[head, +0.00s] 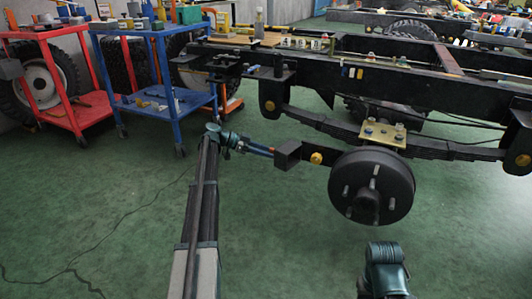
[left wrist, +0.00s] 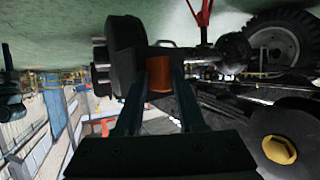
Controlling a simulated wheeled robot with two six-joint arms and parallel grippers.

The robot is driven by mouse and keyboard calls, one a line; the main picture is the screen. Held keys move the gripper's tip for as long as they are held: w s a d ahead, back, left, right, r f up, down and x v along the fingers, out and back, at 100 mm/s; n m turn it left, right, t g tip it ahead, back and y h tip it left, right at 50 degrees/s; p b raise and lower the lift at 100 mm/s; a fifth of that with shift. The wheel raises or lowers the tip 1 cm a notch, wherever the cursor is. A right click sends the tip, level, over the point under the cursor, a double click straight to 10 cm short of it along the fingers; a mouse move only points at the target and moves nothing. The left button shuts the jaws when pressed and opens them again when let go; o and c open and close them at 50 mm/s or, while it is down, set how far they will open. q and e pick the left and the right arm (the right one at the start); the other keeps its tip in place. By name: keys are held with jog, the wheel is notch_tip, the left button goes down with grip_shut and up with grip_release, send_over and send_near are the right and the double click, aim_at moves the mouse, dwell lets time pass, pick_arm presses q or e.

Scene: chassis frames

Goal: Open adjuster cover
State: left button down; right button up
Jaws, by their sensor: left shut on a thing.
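My left gripper (head: 272,152) reaches in from the left of the head view, beside a dark square box (head: 288,155). The box is at the left end of a dark arm with a yellow round bolt (head: 316,158), left of the wheel drum (head: 371,187). In the left wrist view my left gripper (left wrist: 160,85) has its two dark fingers on either side of an orange-brown piece (left wrist: 159,78) and is shut on it. I cannot tell for certain whether this piece is the adjuster cover. My right gripper's fingers are not visible; only a teal part of my right arm shows at the bottom.
The black chassis frame (head: 420,95) and leaf spring (head: 440,148) stand above and right of the gripper. A blue cart (head: 155,110) and a red cart (head: 90,112) stand at the back left. The green floor (head: 110,190) is clear in front of the carts.

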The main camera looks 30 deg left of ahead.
pick_arm(q)
jog(key=shift+w+d+r, duration=0.1)
jog(key=shift+w+d, duration=0.45)
jog(key=shift+d, duration=0.1)
jog(key=c, duration=0.8)
grip_release()
jog(key=shift+c, duration=0.2)
jog(key=shift+o, duration=0.2)
jog(key=shift+d, duration=0.1)
jog(key=p+v, duration=0.5)
jog(key=v, duration=0.9)
jog(key=shift+s+a+f, duration=0.2)
jog(key=shift+s+a, duration=0.15)
jog(key=shift+a, duration=0.1)
